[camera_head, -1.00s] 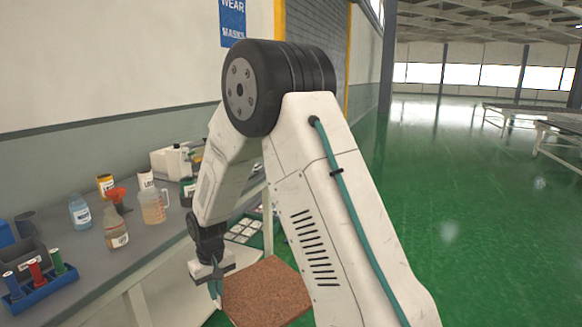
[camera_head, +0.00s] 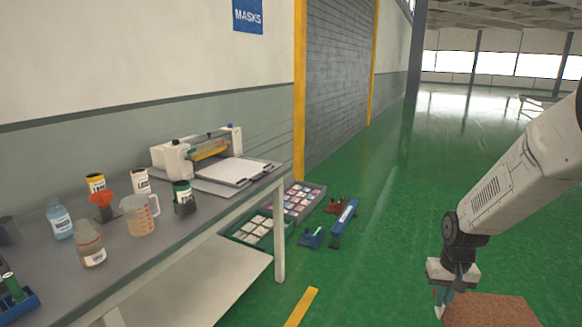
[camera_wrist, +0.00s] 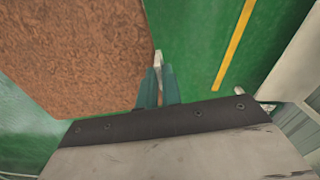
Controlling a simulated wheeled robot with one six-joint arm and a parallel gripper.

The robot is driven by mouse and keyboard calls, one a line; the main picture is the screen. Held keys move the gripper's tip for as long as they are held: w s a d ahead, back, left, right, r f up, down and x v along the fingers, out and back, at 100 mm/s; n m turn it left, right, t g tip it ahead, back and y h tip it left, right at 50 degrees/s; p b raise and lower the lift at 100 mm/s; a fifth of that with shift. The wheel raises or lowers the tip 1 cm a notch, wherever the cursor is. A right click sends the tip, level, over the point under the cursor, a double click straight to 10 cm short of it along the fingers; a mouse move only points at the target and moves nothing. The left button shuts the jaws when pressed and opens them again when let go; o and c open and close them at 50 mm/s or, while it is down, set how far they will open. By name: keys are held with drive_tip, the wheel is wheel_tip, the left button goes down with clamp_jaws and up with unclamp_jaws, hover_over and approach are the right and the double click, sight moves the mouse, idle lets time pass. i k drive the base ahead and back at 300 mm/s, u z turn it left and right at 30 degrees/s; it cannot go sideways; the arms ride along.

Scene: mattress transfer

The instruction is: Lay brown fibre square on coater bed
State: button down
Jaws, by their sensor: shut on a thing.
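The brown fibre square (camera_head: 490,311) is at the lower right of the head view, partly cut off by the bottom edge. It fills the upper left of the wrist view (camera_wrist: 75,50). My gripper (camera_head: 441,308) is shut on the square near its left edge and holds it over the green floor. In the wrist view the teal fingers (camera_wrist: 158,88) close at the square's edge. The coater (camera_head: 200,155) stands at the far end of the bench, with its flat white bed (camera_head: 236,172) bare and facing right.
The grey bench (camera_head: 160,235) holds a measuring jug (camera_head: 139,215), bottles and tins in front of the coater. Trays of samples (camera_head: 300,200) and a blue tool (camera_head: 344,222) lie on the floor beyond the bench. The green floor between bench and arm is mostly clear.

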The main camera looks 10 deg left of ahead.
sight(234, 169)
drive_tip(key=z, duration=0.05)
drive_tip(key=i, duration=2.5)
drive_tip(key=u, duration=1.2)
